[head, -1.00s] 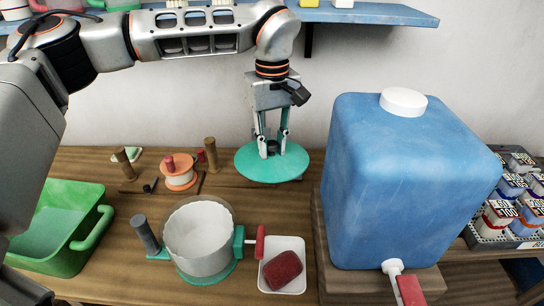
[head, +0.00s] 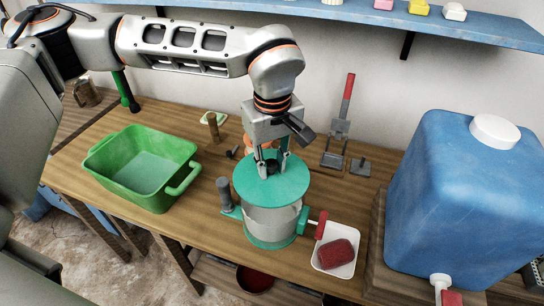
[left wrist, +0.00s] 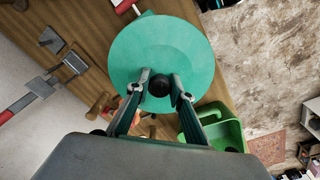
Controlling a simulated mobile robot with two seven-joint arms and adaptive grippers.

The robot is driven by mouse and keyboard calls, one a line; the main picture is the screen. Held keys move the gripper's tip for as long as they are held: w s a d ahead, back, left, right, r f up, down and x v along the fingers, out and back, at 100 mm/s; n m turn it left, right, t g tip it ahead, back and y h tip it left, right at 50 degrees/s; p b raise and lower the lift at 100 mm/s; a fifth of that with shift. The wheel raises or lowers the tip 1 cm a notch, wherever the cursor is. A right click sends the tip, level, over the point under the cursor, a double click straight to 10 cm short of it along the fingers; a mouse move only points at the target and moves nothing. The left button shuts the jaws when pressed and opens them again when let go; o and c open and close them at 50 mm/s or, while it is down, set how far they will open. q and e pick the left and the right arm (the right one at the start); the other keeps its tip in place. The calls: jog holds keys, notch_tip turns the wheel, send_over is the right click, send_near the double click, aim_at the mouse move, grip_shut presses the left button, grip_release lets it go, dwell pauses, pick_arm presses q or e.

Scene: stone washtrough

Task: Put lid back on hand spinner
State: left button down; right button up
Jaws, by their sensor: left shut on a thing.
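The lid (head: 262,188) is a flat teal disc with a black knob in its middle. My left gripper (head: 271,166) is shut on that knob and holds the lid level over the mouth of the hand spinner (head: 270,224). The spinner is a clear drum on a teal base with a grey handle at left and a red crank handle at right. The lid hides the drum's opening, and I cannot tell whether it touches the rim. The left wrist view shows the fingers at the knob, with the lid (left wrist: 160,40) covering the spinner. My right gripper is not in view.
A green basin (head: 145,165) stands left of the spinner. A white tray (head: 318,262) with a red block (head: 336,253) sits close at its right. A big blue water container (head: 455,200) stands further right. A blue shelf (head: 400,22) runs along the wall.

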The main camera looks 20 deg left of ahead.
aim_at(272, 175)
pick_arm(q)
jog(key=shift+f+b, duration=0.35)
jog(key=shift+f, duration=0.2)
notch_tip(272, 175, down, 2)
jog(key=shift+f+b, duration=0.1)
jog(key=shift+b, duration=0.55)
jog(key=shift+f+b, duration=0.5)
jog(key=shift+f, duration=0.3)
jog(key=shift+f+b, duration=0.35)
jog(key=shift+f, duration=0.25)
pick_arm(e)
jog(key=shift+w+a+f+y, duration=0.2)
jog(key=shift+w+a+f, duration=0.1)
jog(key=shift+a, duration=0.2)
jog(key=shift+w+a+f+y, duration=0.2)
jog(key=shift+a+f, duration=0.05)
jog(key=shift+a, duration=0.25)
pick_arm(q)
jog(key=shift+f, duration=0.15)
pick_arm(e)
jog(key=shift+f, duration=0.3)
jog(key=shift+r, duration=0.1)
